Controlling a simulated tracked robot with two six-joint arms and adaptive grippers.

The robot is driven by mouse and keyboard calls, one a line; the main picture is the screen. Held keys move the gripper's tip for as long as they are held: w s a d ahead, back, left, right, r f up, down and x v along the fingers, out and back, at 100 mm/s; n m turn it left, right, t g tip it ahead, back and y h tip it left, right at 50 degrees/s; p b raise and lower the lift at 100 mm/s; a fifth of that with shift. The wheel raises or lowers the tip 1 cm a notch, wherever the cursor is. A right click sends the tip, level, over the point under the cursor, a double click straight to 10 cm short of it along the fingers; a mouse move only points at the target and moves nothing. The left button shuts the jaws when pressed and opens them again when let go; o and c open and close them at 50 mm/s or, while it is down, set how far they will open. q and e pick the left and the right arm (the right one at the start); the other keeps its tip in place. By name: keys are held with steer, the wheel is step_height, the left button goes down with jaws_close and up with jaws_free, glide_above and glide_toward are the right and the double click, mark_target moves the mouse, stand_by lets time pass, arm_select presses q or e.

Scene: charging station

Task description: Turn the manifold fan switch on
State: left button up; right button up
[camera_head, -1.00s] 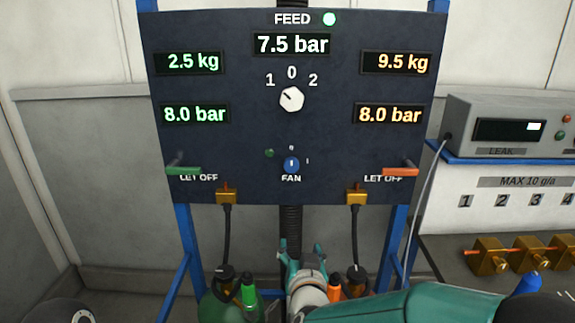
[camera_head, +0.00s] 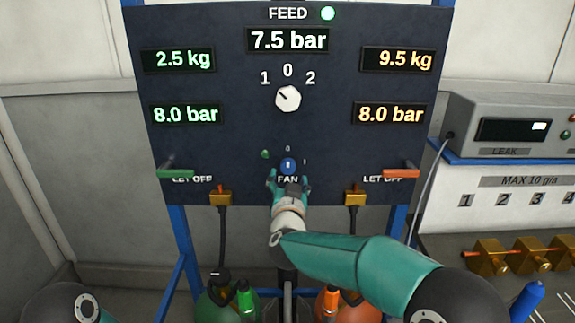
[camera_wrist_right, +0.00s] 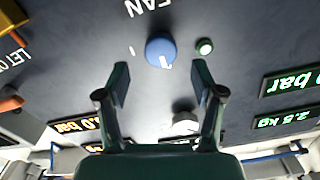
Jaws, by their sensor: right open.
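The manifold fan switch is a blue round knob (camera_head: 288,166) above the FAN label on the dark panel (camera_head: 235,140). Its white mark points up towards the 0 in the head view. My right gripper (camera_head: 288,182) is just below and in front of the knob, open and empty. In the right wrist view the blue knob (camera_wrist_right: 161,51) lies ahead of and between the two spread fingers (camera_wrist_right: 162,85), apart from both. A small dark green lamp (camera_wrist_right: 204,46) is beside it. My left gripper does not show.
The white selector knob (camera_head: 288,98) is above, turned towards 1. The green let-off lever (camera_head: 176,173) and red let-off lever (camera_head: 401,173) flank the fan knob. Brass hose fittings (camera_head: 220,197) are on the panel's lower edge. Green (camera_head: 215,308) and orange (camera_head: 345,308) bottles stand below.

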mark_target(288, 169)
steer(key=shift+w+p, duration=0.65)
steer(key=shift+w, duration=1.7)
steer(key=shift+c, duration=0.3)
steer(key=c, duration=1.1)
